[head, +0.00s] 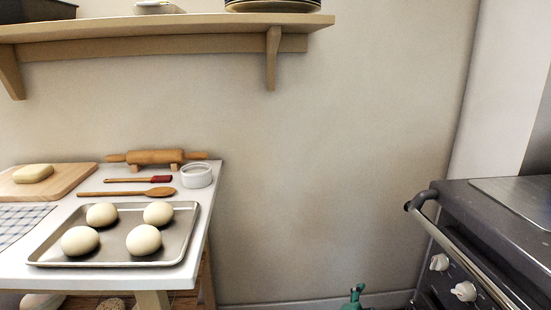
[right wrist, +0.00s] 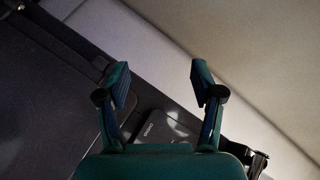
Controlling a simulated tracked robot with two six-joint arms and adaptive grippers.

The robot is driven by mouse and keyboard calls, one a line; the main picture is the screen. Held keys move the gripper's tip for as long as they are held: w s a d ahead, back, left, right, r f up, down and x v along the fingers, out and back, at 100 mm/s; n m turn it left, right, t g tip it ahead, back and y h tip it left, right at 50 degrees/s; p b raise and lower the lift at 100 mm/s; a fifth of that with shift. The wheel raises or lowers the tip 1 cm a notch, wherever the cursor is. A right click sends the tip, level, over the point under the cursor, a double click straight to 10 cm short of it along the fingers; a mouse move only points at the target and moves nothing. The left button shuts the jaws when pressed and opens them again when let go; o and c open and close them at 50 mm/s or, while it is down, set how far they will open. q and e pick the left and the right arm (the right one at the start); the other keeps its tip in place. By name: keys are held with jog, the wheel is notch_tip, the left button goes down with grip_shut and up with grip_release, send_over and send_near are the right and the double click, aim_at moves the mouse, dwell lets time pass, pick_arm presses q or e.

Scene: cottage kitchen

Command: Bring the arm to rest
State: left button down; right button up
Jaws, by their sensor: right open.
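My right gripper (right wrist: 161,80) shows in the right wrist view. Its two dark fingers stand wide apart with nothing between them, in front of the teal gripper body. My left gripper is in neither view. In the head view no arm of mine can be made out for sure. A small green shape (head: 355,298) shows at the bottom edge; too little of it shows to tell what it is.
A white table at the left bears a metal tray (head: 110,261) with several dough balls, a wooden spoon (head: 150,192), a rolling pin (head: 156,157) and a white ramekin (head: 197,176). A dark stove (head: 470,205) stands at the right. A shelf (head: 180,24) hangs above.

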jog(key=s+a+f+n+g+y, duration=0.2)
jog(key=s+a+f+n+y, duration=0.35)
jog(key=s+f, duration=0.35)
jog(key=s+a+f+n+g+y, duration=0.2)
jog(key=s+a+f+n+g, duration=0.1)
jog(key=s, duration=0.7)
jog(key=s+a+f+n+g+y, duration=0.2)
jog(key=s+f+n+g+y, duration=0.15)
jog(key=s, duration=0.65)
jog(key=s+a+f+n+g+y, duration=0.1)
jog(key=s+a+f+n+g, duration=0.15)
jog(key=s, duration=0.75)
notch_tip(320, 180, up, 27)
jog(key=n+p, duration=0.1)
jog(key=p, duration=2.5)
jog(key=shift+s+a+r+g+y+p, duration=0.15)
jog(key=shift+s+a+g+y+p, duration=0.2)
jog(key=shift+s+a, duration=0.1)
